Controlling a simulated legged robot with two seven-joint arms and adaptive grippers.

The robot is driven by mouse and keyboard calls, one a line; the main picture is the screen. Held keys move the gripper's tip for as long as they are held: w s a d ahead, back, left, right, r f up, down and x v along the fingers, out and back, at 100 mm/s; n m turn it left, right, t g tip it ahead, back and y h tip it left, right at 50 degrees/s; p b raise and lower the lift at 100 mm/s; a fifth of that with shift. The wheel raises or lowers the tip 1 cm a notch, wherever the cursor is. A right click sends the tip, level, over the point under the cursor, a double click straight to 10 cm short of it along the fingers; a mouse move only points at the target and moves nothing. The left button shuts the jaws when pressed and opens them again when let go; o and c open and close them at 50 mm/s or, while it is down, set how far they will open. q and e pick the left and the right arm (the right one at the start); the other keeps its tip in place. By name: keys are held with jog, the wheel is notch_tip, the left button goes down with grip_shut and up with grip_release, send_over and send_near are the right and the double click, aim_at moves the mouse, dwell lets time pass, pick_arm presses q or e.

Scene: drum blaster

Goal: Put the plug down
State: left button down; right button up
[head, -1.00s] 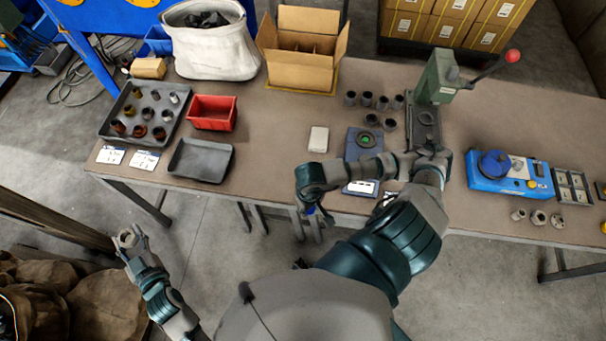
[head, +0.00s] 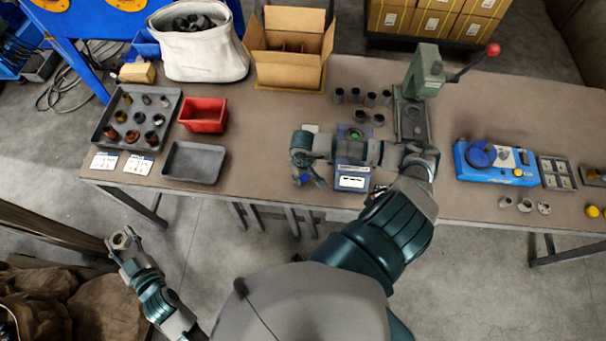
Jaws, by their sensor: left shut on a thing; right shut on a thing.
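My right gripper (head: 308,180) is over the table's front part, just left of the grey-blue device with a green light (head: 357,134). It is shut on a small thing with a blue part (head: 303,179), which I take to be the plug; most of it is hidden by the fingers. I cannot tell whether it touches the table. My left gripper (head: 121,245) is low at the left, away from the table, shut on a metal ring-shaped fitting (head: 120,240).
An empty dark tray (head: 194,162), a red bin (head: 203,115) and a tray of fittings (head: 112,137) stand at the left. Several dark cylinders (head: 370,99) and a green lever press (head: 424,72) are behind my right arm. A blue tester (head: 490,164) is at the right.

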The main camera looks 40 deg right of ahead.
aim_at(303, 177)
jog(key=o, duration=1.1)
jog(key=shift+o, duration=0.2)
notch_tip(303, 177, up, 12)
jog(key=shift+b, duration=0.4)
